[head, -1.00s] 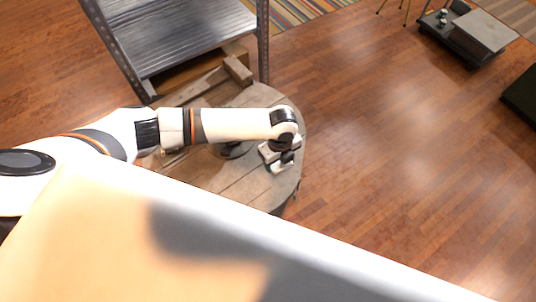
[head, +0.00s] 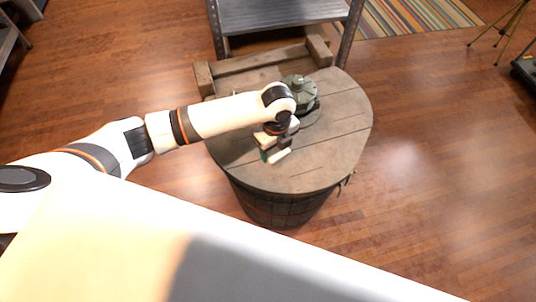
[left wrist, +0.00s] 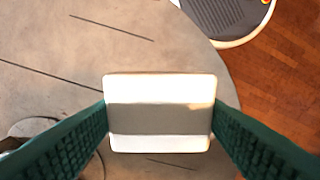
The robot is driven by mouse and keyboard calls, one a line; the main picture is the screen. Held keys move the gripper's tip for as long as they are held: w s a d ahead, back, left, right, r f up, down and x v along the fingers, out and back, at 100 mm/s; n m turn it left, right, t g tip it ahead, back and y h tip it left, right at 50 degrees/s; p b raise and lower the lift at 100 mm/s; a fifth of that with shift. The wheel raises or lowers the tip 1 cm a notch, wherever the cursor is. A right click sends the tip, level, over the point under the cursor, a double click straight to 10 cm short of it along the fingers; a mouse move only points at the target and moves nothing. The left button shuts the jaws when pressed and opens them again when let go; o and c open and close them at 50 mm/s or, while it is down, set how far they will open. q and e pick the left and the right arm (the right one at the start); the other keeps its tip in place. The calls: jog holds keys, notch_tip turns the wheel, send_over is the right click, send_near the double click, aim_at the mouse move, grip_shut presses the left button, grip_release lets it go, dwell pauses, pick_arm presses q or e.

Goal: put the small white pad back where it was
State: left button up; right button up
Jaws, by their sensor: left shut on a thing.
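The small white pad (left wrist: 160,88) is between the green fingers of my left gripper in the left wrist view. It is a rounded white square with a grey band across its middle. My left gripper (left wrist: 160,118) is shut on it, one finger at each side edge. In the head view my left gripper (head: 274,152) is over the front middle of a round wooden barrel top (head: 335,140). I cannot tell how high the pad is above the wood. My right gripper is not in view.
An olive-green lidded object (head: 299,90) stands on the barrel top just behind my gripper. Wooden beams (head: 262,62) lie along its back edge, with a metal shelf (head: 275,14) behind. The barrel top's right side is clear.

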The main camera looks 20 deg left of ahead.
aim_at(275, 150)
pick_arm(q)
jog(key=shift+f, duration=3.05)
jog(key=shift+f, duration=0.1)
jog(key=o, duration=0.9)
notch_tip(275, 150, up, 12)
jog(key=shift+r, duration=0.15)
